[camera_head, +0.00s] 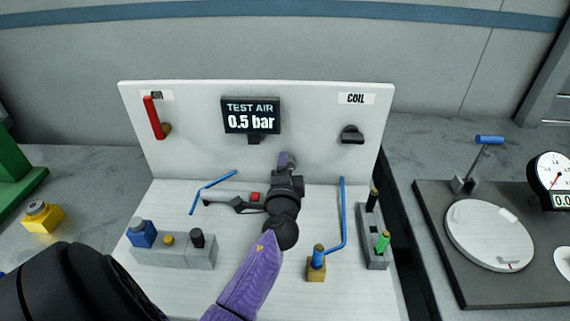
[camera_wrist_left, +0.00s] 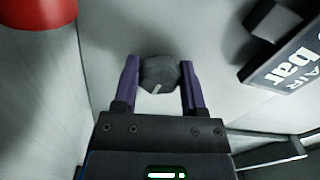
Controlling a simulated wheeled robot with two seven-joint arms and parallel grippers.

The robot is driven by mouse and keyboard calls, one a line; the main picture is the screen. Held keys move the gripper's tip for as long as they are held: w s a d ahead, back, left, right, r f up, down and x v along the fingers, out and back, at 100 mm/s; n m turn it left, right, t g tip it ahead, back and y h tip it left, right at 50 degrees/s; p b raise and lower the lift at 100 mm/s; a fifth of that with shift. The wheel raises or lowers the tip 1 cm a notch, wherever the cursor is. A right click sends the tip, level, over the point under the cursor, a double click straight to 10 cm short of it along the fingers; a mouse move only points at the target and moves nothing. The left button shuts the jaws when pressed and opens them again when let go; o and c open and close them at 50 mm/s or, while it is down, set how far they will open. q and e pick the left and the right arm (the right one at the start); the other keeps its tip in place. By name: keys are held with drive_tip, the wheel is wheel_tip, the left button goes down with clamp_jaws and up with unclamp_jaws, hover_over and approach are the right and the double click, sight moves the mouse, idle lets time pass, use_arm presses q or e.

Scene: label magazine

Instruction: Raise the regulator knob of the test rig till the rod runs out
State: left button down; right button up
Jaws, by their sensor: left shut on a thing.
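My left gripper (camera_head: 285,160) reaches up to the white upright panel of the test rig (camera_head: 200,100), just below and right of its display (camera_head: 251,115), which reads "TEST AIR 0.5 bar". In the left wrist view, the purple fingers stand on either side of a dark faceted knob (camera_wrist_left: 160,74) with a white mark, and are shut on it. The knob is hidden behind the gripper in the head view. A dark and grey part with a red block (camera_head: 256,197) lies on the rig's base, partly covered by my wrist; I cannot tell a rod there. My right gripper is not in view.
A red lever (camera_head: 153,117) is on the panel's left, a black "COIL" switch (camera_head: 352,135) on its right. A button block (camera_head: 172,250) is front left. A gauge stand with round plate (camera_head: 488,235) is right.

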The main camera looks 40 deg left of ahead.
use_arm(q)
drive_tip(key=shift+c, duration=0.7)
unclamp_jaws()
drive_tip(key=v, duration=1)
idle(0.6)
